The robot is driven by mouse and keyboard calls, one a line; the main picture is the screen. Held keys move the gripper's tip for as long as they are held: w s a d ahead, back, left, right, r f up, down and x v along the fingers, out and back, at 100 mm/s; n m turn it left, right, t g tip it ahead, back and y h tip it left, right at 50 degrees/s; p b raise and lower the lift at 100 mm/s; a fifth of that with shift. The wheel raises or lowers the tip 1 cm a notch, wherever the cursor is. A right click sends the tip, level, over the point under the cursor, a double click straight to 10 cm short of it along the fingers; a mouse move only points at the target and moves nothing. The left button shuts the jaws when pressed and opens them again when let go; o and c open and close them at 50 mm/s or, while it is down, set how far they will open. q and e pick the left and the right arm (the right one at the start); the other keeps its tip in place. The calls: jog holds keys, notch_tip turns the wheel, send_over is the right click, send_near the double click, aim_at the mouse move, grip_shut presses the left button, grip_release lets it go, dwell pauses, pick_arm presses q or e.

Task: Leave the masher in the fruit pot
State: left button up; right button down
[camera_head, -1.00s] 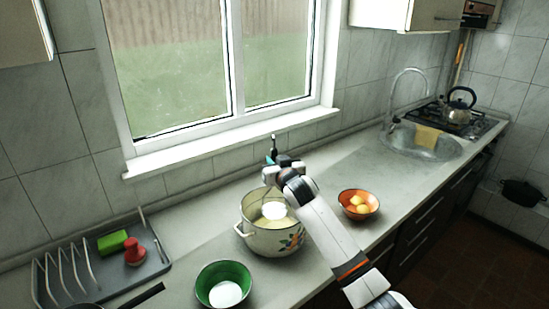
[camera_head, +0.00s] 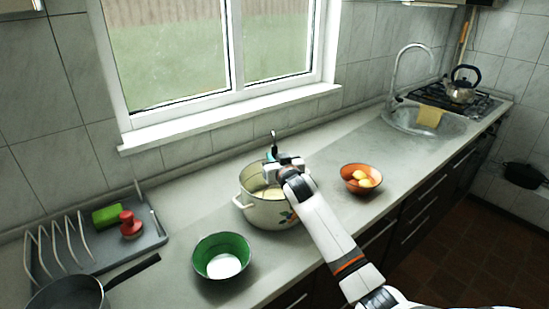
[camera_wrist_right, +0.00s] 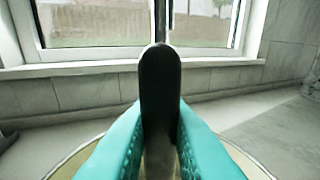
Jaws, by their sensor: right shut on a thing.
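The cream enamel pot (camera_head: 262,212), with a floral print and side handles, stands on the counter below the window. My right gripper (camera_head: 272,157) is over the pot and shut on the masher (camera_head: 273,140). The masher's dark handle stands upright and sticks up above the fingers. In the right wrist view, the teal fingers of my right gripper (camera_wrist_right: 160,150) press on both sides of the black masher handle (camera_wrist_right: 160,85), with the pot rim (camera_wrist_right: 62,166) below. The masher's lower end is hidden by the pot and my arm. My left gripper is not in view.
A green bowl (camera_head: 205,272) with something white inside stands in front of the pot. An orange bowl (camera_head: 349,184) with yellow fruit is to its right. A dish rack (camera_head: 75,262) and a dark pan (camera_head: 62,296) are at left. The counter toward the sink (camera_head: 445,138) is clear.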

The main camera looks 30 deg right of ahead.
jog(key=c, duration=1.3)
grip_release()
jog(key=shift+s, duration=0.1)
jog(key=shift+s+a, duration=0.1)
jog(key=shift+s, duration=0.15)
jog(key=b+v, duration=0.1)
jog(key=v, duration=1)
jog(key=shift+b, duration=0.3)
jog(key=shift+s+a, duration=0.1)
jog(key=shift+s, duration=0.05)
